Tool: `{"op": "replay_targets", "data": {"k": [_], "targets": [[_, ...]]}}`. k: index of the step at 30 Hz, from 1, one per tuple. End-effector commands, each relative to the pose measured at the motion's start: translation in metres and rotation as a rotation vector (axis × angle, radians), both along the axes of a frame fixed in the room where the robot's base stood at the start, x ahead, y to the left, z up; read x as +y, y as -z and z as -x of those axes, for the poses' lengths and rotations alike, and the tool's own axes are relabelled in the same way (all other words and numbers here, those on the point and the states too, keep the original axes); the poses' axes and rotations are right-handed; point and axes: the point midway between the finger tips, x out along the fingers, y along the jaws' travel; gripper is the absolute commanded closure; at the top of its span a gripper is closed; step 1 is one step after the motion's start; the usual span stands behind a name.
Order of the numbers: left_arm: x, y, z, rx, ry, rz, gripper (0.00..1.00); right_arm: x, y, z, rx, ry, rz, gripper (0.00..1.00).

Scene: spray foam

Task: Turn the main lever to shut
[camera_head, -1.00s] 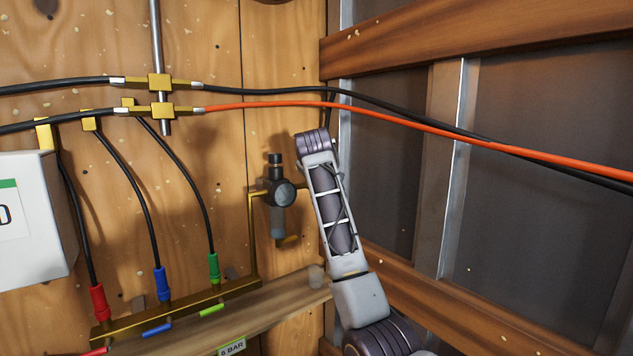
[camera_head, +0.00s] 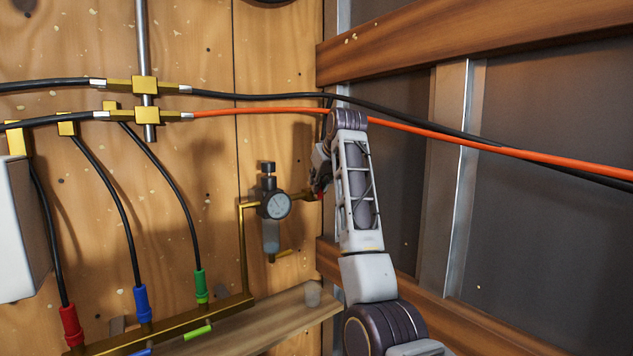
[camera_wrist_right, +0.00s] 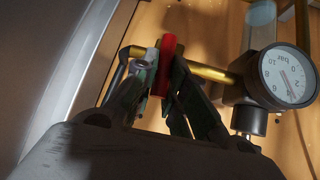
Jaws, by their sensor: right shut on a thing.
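The main lever (camera_wrist_right: 168,60) shows in the right wrist view as a red handle at the end of a brass pipe, left of the pressure gauge (camera_wrist_right: 285,77). My right gripper (camera_wrist_right: 160,75) is shut on it, with one finger on each side of the red part. In the head view my right gripper (camera_head: 319,177) is beside the wall corner, mostly hidden by my forearm, and only a bit of red shows there. The regulator with its gauge (camera_head: 275,205) is on the wood wall just left of it. My left gripper is not in view.
A brass manifold with red (camera_head: 71,325), blue (camera_head: 142,303) and green (camera_head: 200,286) hose ends is at lower left. A wooden ledge (camera_head: 270,318) runs below the regulator. Black and orange (camera_head: 450,134) hoses cross above. Wooden beams edge the right wall.

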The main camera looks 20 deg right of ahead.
Motion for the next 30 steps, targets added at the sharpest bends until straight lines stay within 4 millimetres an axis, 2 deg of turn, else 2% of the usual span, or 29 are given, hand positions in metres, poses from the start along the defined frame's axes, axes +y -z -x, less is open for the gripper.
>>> {"op": "replay_targets", "data": {"k": [6, 21, 22, 24, 27, 30], "targets": [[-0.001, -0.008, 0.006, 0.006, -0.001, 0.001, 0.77, 0.0, 0.002, 0.004, 0.033, 0.0, -0.071, 1.0], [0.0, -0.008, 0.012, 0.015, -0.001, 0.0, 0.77, 0.0, 0.003, 0.005, 0.039, 0.0, -0.092, 1.0], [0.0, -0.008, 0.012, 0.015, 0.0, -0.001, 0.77, 0.0, 0.003, 0.005, 0.039, 0.0, -0.092, 0.85], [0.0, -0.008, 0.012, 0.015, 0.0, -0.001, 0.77, 0.0, 0.003, 0.005, 0.039, 0.001, -0.091, 0.76], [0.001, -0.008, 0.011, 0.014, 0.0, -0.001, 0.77, 0.0, 0.002, 0.005, 0.037, 0.001, -0.092, 0.65], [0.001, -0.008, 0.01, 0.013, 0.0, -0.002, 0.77, 0.0, 0.001, 0.005, 0.036, 0.0, -0.091, 0.65]]}}
